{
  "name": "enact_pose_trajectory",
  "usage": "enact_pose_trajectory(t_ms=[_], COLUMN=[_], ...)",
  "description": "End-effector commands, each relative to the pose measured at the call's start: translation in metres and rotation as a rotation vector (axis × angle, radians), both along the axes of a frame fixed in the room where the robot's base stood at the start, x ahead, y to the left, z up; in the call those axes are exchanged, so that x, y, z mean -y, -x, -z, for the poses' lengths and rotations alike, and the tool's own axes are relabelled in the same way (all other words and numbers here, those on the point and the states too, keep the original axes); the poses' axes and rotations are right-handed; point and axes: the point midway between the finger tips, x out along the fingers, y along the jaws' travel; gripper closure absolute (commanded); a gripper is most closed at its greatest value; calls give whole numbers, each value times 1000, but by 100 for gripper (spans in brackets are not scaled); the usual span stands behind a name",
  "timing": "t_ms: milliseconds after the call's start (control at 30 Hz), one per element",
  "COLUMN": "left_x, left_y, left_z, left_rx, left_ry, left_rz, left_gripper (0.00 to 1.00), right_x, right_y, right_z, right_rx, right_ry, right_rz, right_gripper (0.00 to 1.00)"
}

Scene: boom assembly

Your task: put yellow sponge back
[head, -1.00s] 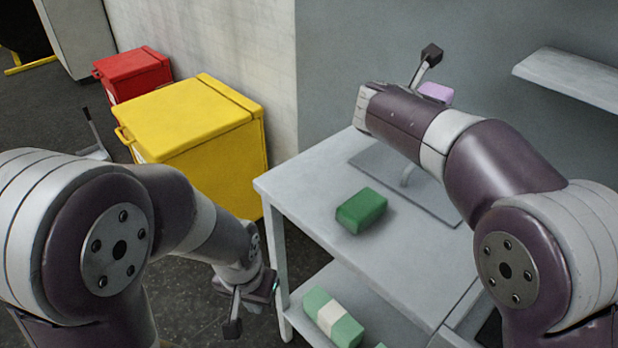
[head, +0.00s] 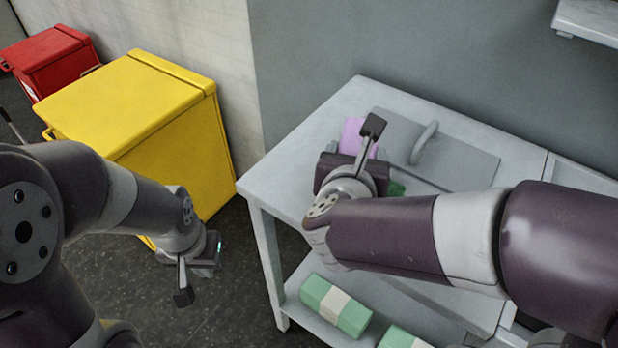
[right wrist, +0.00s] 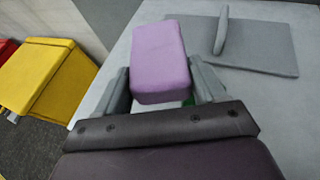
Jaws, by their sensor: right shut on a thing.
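No yellow sponge shows in any view. My right gripper (right wrist: 160,88) is shut on a purple sponge (right wrist: 158,50), with one finger on each side of it. The purple sponge (head: 352,136) shows in the head view beyond the gripper, over the grey table; whether it touches the table I cannot tell. A green sponge (head: 396,188) is mostly hidden behind my right gripper, and a sliver of green (right wrist: 188,101) shows below the purple sponge in the wrist view. My left gripper (head: 214,252) hangs left of the table, away from the sponges; its fingers are unclear.
The grey table (head: 300,150) carries a flat grey plate with an upright handle (head: 424,143). Green-and-white packs (head: 335,305) lie on the lower shelf. A yellow bin (head: 140,110) and a red bin (head: 50,60) stand at left. A wall shelf (head: 590,20) is upper right.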

Motion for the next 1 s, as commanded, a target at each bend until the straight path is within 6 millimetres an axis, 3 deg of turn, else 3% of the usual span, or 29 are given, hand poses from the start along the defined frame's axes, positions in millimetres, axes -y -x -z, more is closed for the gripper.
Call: enact_pose_trajectory(t_ms=[200,333,600,1000], left_x=[0,0,0,0], left_y=[0,0,0,0], left_z=[4,4,13,17], left_rx=[0,1,0,0], left_ry=[0,0,0,0], left_rz=[0,0,0,0], left_gripper=[100,100,100,100], right_x=[-50,-65,-68,-67], right_y=[-14,-19,-20,-20], right_z=[32,40,80,86], right_rx=[-3,0,-3,-1], right_ry=[5,2,3,0], right_rz=[-3,-1,-1,0], right_gripper=[59,59,59,59])
